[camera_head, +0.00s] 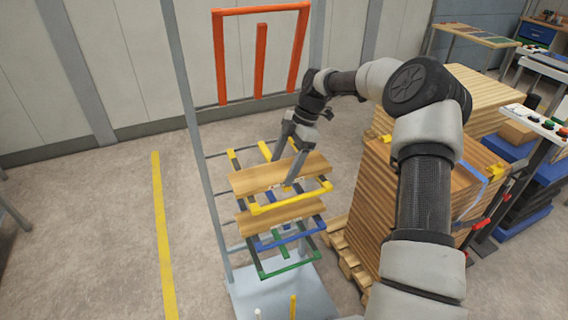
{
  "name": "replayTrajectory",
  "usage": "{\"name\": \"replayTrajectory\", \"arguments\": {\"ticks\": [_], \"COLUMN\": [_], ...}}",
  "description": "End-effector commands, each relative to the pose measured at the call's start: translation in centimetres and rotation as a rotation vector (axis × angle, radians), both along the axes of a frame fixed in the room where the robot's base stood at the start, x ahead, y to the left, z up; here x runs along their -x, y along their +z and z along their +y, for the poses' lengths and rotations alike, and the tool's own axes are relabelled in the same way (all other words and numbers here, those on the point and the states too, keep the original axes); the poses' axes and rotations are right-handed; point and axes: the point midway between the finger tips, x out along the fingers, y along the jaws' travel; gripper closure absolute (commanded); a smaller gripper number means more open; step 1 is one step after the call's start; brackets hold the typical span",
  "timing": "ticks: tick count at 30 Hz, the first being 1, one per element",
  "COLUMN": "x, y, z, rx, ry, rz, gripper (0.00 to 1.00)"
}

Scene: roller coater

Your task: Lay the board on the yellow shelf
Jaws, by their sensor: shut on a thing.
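The board (254,180), a light wooden plank, lies roughly level over the yellow shelf (292,200) of the rack. The shelf's front bar and right corner show in front of the board, and two yellow bars show behind it. The board's left end sticks out past the shelf's left side. I cannot tell whether the board touches the shelf bars. My gripper (288,168) reaches down from behind and above and is shut on the board near its middle.
A second board (254,222) lies lower, by the blue shelf (270,245), with a green shelf (290,268) below. A red-orange shelf frame (262,10) is above. The rack's grey post (185,90) stands left. Stacked boards (372,215) stand close on the right. The left floor is clear.

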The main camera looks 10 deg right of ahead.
Motion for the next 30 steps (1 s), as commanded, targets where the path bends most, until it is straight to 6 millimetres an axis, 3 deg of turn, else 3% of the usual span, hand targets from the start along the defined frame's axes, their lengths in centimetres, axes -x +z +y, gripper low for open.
{"name": "replayTrajectory", "arguments": {"ticks": [8,9,12,23,30], "x": [-0.1,0.0,0.0,-0.1,-0.5], "y": [-0.2,-0.2,-0.2,0.3,3.9], "z": [0.0,0.0,0.0,-0.1,-1.7], "rx": [0.0,0.001,0.001,0.0,0.002], "ry": [0.0,0.0,0.0,-0.001,-0.002], "rz": [-0.002,-0.001,-0.001,-0.003,-0.006], "gripper": [0.58,0.23,0.07,0.07,0.07]}}
